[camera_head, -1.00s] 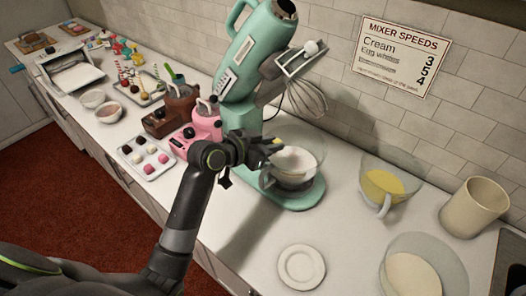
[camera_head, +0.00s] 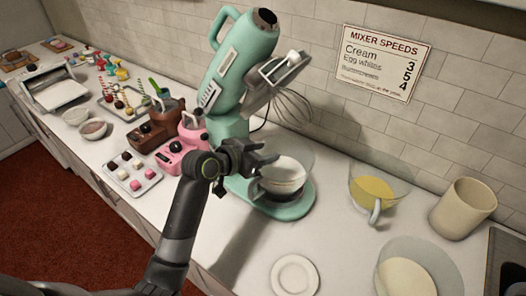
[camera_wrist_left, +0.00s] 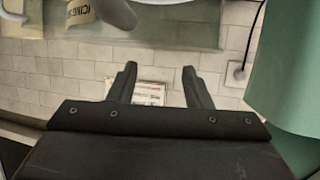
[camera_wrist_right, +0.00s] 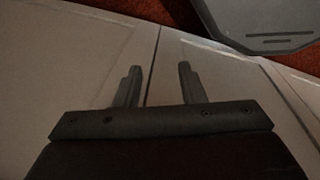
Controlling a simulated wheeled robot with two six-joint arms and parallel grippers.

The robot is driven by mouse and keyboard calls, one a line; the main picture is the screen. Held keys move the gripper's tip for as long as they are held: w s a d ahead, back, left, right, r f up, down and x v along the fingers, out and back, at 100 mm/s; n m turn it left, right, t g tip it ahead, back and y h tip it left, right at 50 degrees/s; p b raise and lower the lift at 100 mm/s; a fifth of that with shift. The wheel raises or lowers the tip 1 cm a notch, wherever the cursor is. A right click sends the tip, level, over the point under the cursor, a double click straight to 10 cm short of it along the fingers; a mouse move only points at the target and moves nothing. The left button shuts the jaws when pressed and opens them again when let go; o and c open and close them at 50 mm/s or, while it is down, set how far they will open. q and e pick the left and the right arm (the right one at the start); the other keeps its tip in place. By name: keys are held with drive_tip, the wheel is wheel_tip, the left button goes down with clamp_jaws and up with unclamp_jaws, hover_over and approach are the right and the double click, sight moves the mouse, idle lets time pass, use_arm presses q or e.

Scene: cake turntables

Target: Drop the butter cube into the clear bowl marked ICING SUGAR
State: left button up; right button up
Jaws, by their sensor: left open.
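My left gripper (camera_head: 262,160) is open and empty at the left side of a clear bowl (camera_head: 305,163) with white contents, which stands on the mixer base. Its two fingers (camera_wrist_left: 157,88) are apart in the left wrist view, with nothing between them. A cream label (camera_wrist_left: 82,12) with lettering that starts "ICING" shows at the top of that view, cut by the edge; I cannot tell which vessel bears it. The butter cube is not visible now. My right gripper (camera_wrist_right: 156,85) is open and empty, away from the counter top; it does not show in the head view.
The teal mixer (camera_head: 240,60) stands behind the left gripper with its head raised and whisk out. A jug with yellow contents (camera_head: 373,188), another clear bowl (camera_head: 432,262), a beige canister (camera_head: 463,208) and a small white plate (camera_head: 295,275) are to the right.

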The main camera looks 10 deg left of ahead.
use_arm(q)
drive_tip(key=shift+s, duration=0.1)
drive_tip(key=b+v, duration=0.3)
drive_tip(key=v, duration=1.4)
drive_tip(key=shift+a, duration=0.1)
